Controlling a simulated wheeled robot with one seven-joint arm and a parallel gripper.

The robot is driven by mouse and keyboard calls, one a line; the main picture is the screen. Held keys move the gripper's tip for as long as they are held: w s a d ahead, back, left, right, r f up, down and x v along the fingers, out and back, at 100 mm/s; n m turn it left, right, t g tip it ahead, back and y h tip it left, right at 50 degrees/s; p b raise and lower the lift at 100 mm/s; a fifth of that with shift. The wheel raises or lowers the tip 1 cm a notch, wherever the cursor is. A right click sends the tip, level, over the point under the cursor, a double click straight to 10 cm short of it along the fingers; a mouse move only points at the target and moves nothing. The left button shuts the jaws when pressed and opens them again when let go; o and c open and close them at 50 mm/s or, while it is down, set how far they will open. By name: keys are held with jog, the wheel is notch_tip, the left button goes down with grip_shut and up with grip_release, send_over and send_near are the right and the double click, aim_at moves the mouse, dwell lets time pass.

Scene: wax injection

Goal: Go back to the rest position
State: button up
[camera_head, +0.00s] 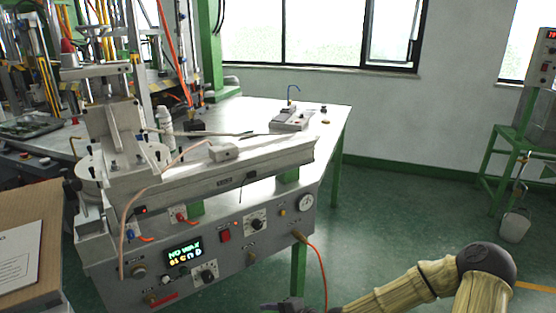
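My arm enters at the lower right, with a dark round joint and tan-covered links reaching left. My gripper (272,306) is a dark shape at the bottom edge, partly cut off by the frame. Its fingers are too small and cropped to tell whether they are open or shut, and I see nothing clearly held. It is below and in front of the wax injection machine (225,245), apart from it as far as I can tell.
The machine stands on a white table (335,118) with green legs. An orange hose (322,262) hangs from its right side near my gripper. A cardboard box (32,240) is at the left. A green stand (497,165) and a bucket (515,226) are at the right. The green floor (400,205) between is clear.

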jog(key=s+d+f+n+g+h, duration=0.2)
jog(key=s+d+n+g+h, duration=0.2)
jog(key=s+d+n+h, duration=0.3)
jog(key=s+d+r+n+h, duration=0.25)
jog(key=d+r, duration=0.25)
jog(key=r, duration=0.3)
jog(key=s+d+r+n+h, duration=0.1)
jog(key=s+d+r+n, duration=0.15)
jog(key=d+r, duration=0.35)
notch_tip(320, 180, up, 26)
jog(key=a+m+p, duration=0.1)
jog(key=p, duration=2.4)
jog(key=shift+s+r+t, duration=0.2)
jog(key=shift+s+t, duration=0.2)
jog(key=shift+s, duration=0.05)
jog(key=shift+y, duration=0.25)
jog(key=shift+a, duration=0.1)
